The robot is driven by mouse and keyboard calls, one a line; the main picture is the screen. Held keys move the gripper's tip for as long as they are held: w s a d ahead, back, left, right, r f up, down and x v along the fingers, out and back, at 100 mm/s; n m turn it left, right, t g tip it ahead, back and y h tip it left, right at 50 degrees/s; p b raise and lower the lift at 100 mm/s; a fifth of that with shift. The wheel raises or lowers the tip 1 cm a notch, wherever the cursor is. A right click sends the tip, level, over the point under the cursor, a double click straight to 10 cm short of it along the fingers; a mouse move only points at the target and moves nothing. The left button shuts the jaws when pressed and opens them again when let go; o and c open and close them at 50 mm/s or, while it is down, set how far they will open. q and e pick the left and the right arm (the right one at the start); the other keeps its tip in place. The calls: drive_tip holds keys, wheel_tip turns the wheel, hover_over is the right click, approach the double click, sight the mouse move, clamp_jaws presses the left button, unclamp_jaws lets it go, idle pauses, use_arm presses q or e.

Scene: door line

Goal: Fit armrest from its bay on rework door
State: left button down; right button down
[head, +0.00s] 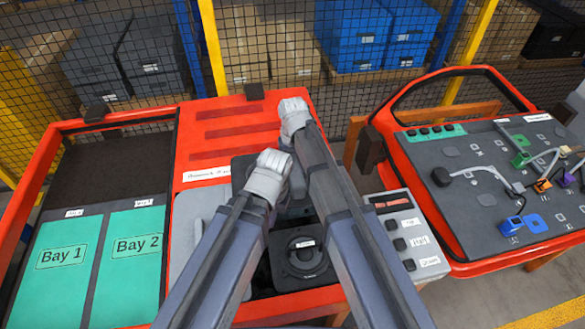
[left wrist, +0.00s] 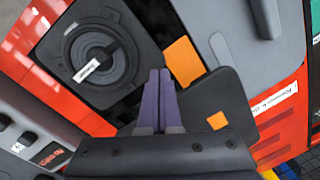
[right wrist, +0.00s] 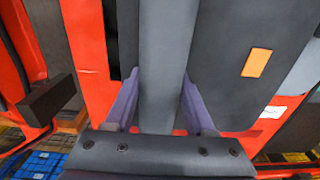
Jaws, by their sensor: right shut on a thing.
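My right gripper (head: 293,113) is the upper one in the head view, over the middle red station. In the right wrist view its purple fingers close on both sides of a long grey bar (right wrist: 165,50), which looks like the armrest. In the head view the arms mostly hide this bar. My left gripper (head: 268,168) is just below and left of the right one. In the left wrist view its fingers (left wrist: 159,75) are together with nothing seen between them. A red door (head: 425,150) with a grey wired panel stands at the right; I cannot tell if it is the rework door.
A round black unit (head: 305,252) and a grey switch panel (head: 413,243) lie in the middle station. Dark plates with orange patches (left wrist: 183,62) are close to my left fingers. Green Bay 1 (head: 57,268) and Bay 2 (head: 133,248) look bare. Mesh fencing stands behind.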

use_arm(q)
drive_tip(key=shift+f, duration=0.1)
use_arm(e)
drive_tip(key=shift+w+a+f, duration=0.1)
drive_tip(key=shift+w, duration=0.05)
